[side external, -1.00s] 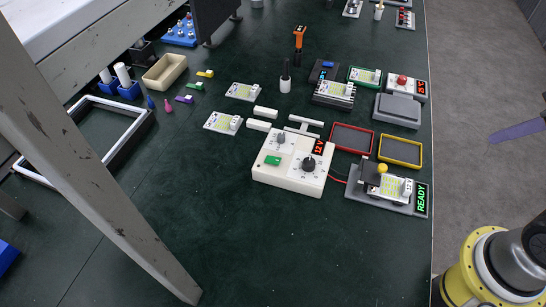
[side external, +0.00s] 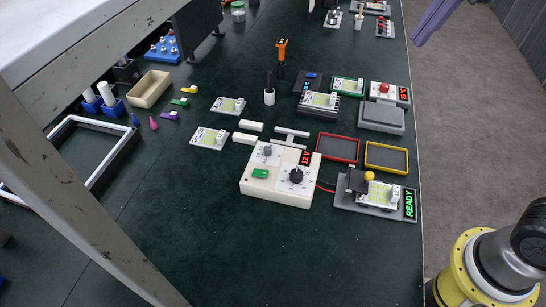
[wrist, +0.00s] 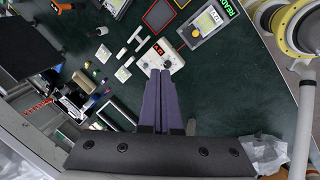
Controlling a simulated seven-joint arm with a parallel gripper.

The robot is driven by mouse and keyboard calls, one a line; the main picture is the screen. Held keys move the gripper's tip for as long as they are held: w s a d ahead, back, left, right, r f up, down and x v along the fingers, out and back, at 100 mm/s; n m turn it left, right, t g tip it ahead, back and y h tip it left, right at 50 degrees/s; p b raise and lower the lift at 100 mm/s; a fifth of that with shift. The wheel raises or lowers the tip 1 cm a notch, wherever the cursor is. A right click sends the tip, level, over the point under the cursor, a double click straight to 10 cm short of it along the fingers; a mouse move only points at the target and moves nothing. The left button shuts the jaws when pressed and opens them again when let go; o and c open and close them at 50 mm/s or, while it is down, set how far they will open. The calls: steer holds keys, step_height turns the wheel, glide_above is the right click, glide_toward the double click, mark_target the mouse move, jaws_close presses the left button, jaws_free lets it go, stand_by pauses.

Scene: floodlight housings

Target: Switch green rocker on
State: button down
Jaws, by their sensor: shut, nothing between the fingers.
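The green rocker (side external: 260,173) sits on the front left of a white box (side external: 275,201) in the middle of the table. The box also carries a grey knob (side external: 268,150), a black dial (side external: 296,176) and a display (side external: 305,158) reading 12V. In the wrist view the box (wrist: 177,65) lies just beyond my fingertips; I cannot make out the rocker there. My gripper (wrist: 160,73) has purple fingers, shut together and empty. In the side view only a purple part of it (side external: 440,18) shows at the top right, well apart from the box.
A grey fixture (side external: 345,199) with a yellow knob and a READY display stands right of the box, joined by a red wire. Red (side external: 338,148) and yellow (side external: 387,157) trays lie behind. White bars (side external: 244,138) lie behind the box. The table in front is clear.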

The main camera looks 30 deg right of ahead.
steer(key=w+a+f+n+g, duration=0.1)
steer(key=w+a+f+n, duration=0.2)
steer(key=w+a+n, duration=0.45)
steer(key=n+g+h, duration=0.1)
steer(key=n+g, duration=0.2)
steer(key=g, duration=0.1)
glide_above(266, 173)
steer(key=w+a, duration=0.1)
steer(key=a, duration=0.1)
step_height(266, 173, down, 19)
steer(key=shift+w+d+f, duration=0.2)
steer(key=shift+d, duration=0.05)
steer(key=shift+m, duration=0.25)
steer(key=f, duration=0.9)
steer(key=s+d+f, duration=0.1)
steer(key=f, duration=0.4)
steer(key=shift+s+d, duration=0.1)
